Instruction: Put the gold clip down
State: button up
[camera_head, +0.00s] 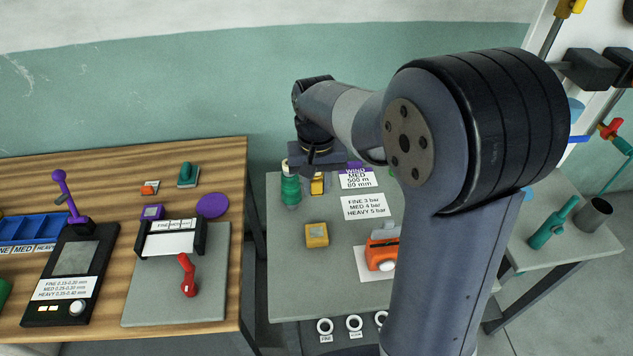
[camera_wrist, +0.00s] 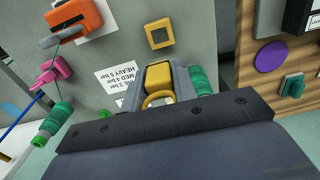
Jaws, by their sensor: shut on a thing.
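My gripper (camera_head: 316,168) is over the back left part of the grey table (camera_head: 285,255). It is shut on the gold clip (camera_head: 317,187), whose lower part shows beneath it in the head view. In the wrist view the gold clip (camera_wrist: 159,76) sits between the two grey fingers of my gripper (camera_wrist: 158,88). I cannot tell whether the clip touches the table top.
A green spool (camera_head: 290,188) stands close beside the clip on the left. Printed cards (camera_head: 366,206) lie to the right. An orange device (camera_head: 382,250) stands farther right, partly hidden by my arm. The table's front left is bare. A wooden bench (camera_head: 236,165) stands left across a gap.

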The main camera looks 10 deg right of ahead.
dwell(0.3)
jog(key=b, duration=0.5)
send_over(317, 232)
notch_tip(317, 232, down, 10)
jog(key=shift+f, duration=2.35)
jog(key=shift+f, duration=0.1)
jog(key=shift+f, duration=0.15)
jog(key=o, duration=1)
jog(key=shift+c, duration=0.2)
notch_tip(317, 232, up, 12)
jog(key=shift+r, duration=0.25)
